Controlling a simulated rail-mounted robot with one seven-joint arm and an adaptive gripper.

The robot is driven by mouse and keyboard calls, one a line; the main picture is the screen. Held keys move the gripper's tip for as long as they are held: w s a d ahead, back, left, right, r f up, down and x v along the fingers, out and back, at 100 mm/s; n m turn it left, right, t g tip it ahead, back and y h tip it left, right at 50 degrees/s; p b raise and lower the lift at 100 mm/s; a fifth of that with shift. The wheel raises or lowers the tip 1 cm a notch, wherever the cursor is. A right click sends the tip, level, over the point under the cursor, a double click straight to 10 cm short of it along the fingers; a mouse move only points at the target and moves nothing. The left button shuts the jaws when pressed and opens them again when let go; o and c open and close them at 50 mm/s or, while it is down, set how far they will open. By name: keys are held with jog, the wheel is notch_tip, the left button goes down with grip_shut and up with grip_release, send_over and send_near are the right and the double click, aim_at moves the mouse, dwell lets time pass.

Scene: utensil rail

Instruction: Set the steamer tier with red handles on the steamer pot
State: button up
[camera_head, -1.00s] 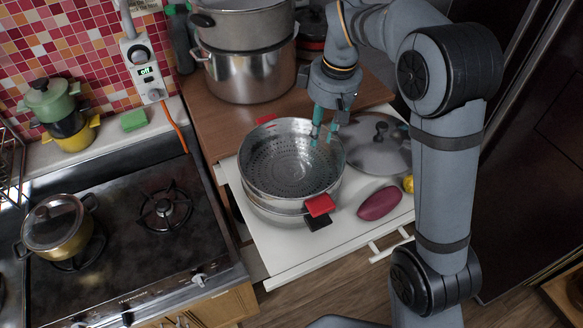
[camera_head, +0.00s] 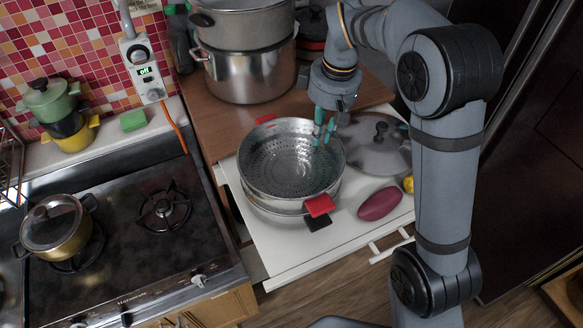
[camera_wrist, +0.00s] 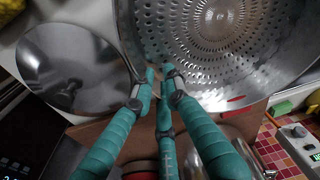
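The steamer tier (camera_head: 262,178), a perforated metal bowl with red handles (camera_head: 319,205), sits level on the steamer pot (camera_head: 275,216). The pot's black handle (camera_head: 317,223) shows just under the tier's near red handle. The tier fills the upper right of the wrist view (camera_wrist: 205,60). My gripper (camera_head: 322,142) points down by the tier's far right rim. In the wrist view its teal fingertips (camera_wrist: 160,72) overlap the rim, with a narrow gap between them. No held object shows. Whether the fingertips touch the rim is unclear.
A metal lid (camera_head: 372,150) lies right of the tier on the white pulled-out board (camera_head: 285,258). A purple sweet potato (camera_head: 380,204) and a yellow item (camera_head: 408,183) lie nearby. Large stacked pots (camera_head: 245,75) stand behind. The stove (camera_head: 120,235) is at left.

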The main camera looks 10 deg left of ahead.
grip_shut()
jog(key=shift+a, duration=0.1)
dwell(0.4)
jog(key=shift+r, duration=0.85)
notch_tip(320, 180, up, 3)
jog(key=shift+r, duration=0.15)
jog(key=s+d+r+b, duration=0.2)
jog(key=s+d+r, duration=0.4)
jog(key=s, duration=0.4)
jog(key=shift+r, duration=0.3)
jog(key=shift+c, duration=0.7)
grip_release()
grip_shut()
